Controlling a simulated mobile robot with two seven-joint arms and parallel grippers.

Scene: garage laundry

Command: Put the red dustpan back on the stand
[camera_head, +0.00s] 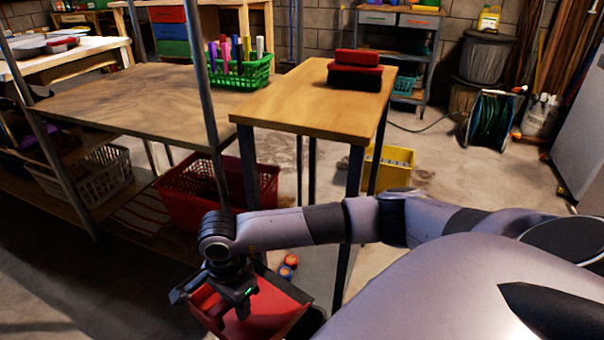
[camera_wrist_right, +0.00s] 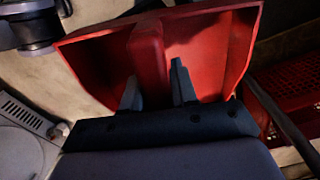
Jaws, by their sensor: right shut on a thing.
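The red dustpan (camera_head: 268,312) is in my right gripper (camera_head: 222,292), low in front of the tables. In the right wrist view the dustpan (camera_wrist_right: 211,60) fills the upper middle, its raised red handle between the fingers of my right gripper (camera_wrist_right: 156,90). The gripper is shut on that handle. A narrow wood-topped stand (camera_head: 290,103) is farther back, beyond my right arm. A red and black brush-like object (camera_head: 355,72) lies on its far end; its near top is bare. My left gripper is in neither view.
A metal post (camera_head: 207,90) rises left of the stand. A wooden table (camera_head: 120,100) carries a green basket (camera_head: 239,72) of bottles. A red crate (camera_head: 190,185) sits below, and a yellow bin (camera_head: 388,168) behind the stand's legs. Small cans (camera_head: 290,262) are beside the dustpan.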

